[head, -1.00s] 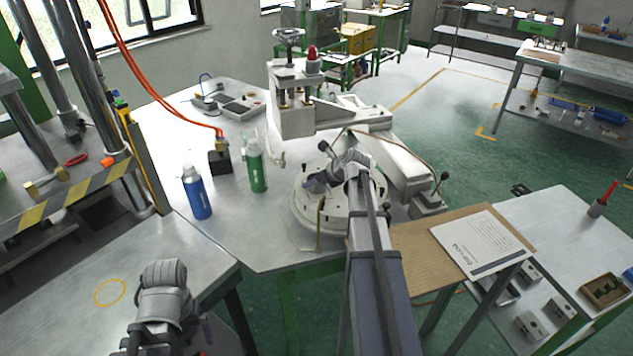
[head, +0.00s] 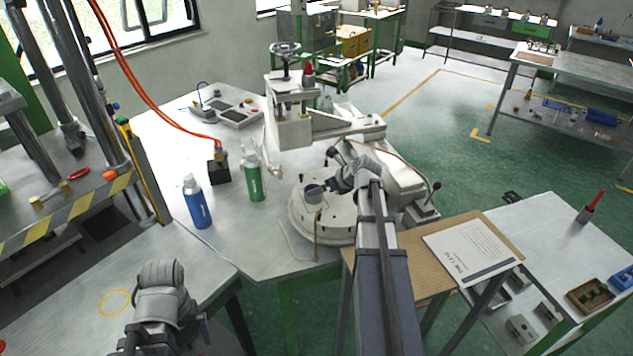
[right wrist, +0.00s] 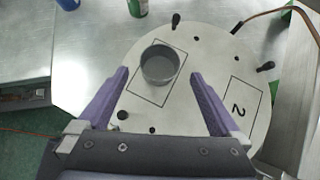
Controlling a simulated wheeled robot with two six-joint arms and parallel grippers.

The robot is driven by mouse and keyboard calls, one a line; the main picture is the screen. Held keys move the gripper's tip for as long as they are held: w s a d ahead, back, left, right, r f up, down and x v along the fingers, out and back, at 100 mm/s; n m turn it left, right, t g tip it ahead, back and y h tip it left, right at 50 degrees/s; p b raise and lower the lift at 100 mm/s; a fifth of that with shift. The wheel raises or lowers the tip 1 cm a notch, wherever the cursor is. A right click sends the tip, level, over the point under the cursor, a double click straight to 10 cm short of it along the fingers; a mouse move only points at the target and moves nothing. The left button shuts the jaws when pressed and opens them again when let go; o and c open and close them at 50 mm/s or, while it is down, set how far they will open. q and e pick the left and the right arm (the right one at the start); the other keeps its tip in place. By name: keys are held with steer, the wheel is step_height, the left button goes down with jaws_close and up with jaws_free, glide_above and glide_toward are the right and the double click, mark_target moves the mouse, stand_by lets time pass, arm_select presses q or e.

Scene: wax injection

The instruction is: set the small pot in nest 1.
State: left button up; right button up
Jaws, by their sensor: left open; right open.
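The small grey pot (right wrist: 159,66) stands upright on the round pale plate (right wrist: 205,45), inside a black outlined rectangle. No number shows in that rectangle; the other visible outline is marked 2. The pot also shows on the plate in the head view (head: 314,194). My right gripper (right wrist: 159,74) is open, its purple fingertips on either side of the pot with a gap at each side. In the head view it is partly hidden by my wrist. My left gripper (head: 165,302) is over the near-left table, its fingers mostly hidden.
A blue bottle (head: 196,203) and a green bottle (head: 253,178) stand left of the plate. The white machine with a handwheel (head: 290,120) rises behind it. Small dark knobs stand around the plate's rim. A paper sheet (head: 468,250) lies on the brown board at right.

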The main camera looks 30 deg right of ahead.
steer(key=p+v, duration=0.2)
steer(key=v, duration=0.2)
steer(key=shift+s+r, duration=0.3)
steer(key=shift+w+f, duration=0.1)
steer(key=shift+f, duration=0.05)
steer(key=b+x, duration=0.8)
steer(key=x, duration=0.4)
